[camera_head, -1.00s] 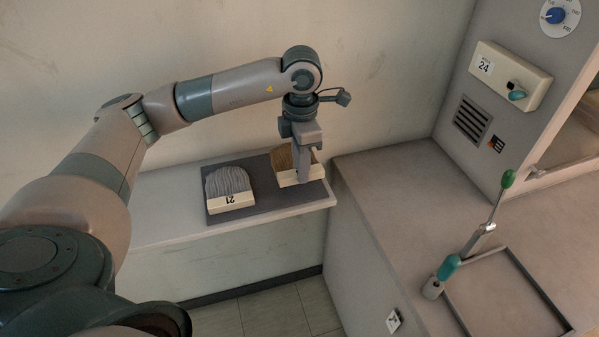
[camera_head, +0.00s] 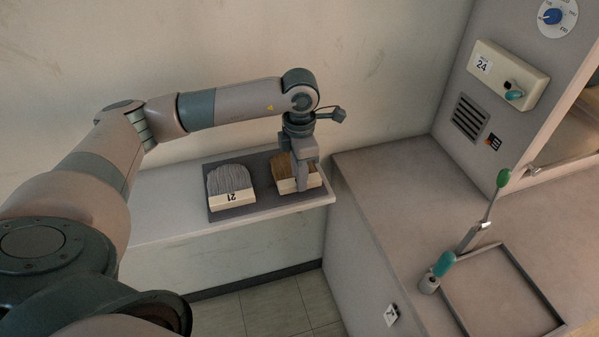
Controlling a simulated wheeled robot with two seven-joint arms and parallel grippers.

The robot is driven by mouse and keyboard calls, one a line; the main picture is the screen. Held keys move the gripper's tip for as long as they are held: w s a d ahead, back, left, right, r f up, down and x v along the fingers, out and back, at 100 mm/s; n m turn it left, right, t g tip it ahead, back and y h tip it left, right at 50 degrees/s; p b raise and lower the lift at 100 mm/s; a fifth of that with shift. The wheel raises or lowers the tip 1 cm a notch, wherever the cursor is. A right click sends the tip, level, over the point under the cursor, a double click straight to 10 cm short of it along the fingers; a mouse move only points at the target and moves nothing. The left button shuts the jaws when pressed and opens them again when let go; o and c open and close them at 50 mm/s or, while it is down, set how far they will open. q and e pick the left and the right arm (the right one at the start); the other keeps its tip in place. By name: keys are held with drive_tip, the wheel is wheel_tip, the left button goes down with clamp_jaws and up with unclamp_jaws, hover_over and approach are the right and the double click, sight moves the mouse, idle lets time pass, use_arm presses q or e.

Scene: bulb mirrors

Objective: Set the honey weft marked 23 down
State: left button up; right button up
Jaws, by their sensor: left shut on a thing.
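The honey weft (camera_head: 283,170) is a golden-brown bundle with a cream band, on the right part of the dark mat (camera_head: 242,214) on the wall shelf. My left gripper (camera_head: 302,186) points down over it and is shut on its cream band. The weft looks to be at the mat's surface; I cannot tell for sure whether it touches. Its number is hidden behind the gripper. A grey weft (camera_head: 230,183) marked 21 lies on the mat to its left. My right gripper is not in view.
A counter (camera_head: 395,190) stands right of the shelf, with a teal-handled lever (camera_head: 470,236) and a square frame (camera_head: 505,290) on it. A panel box (camera_head: 508,76) marked 24 is on the upright cabinet. The wall is close behind the shelf.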

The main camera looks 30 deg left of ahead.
use_arm(q)
drive_tip(key=shift+f, duration=0.15)
drive_tip(key=o, duration=1)
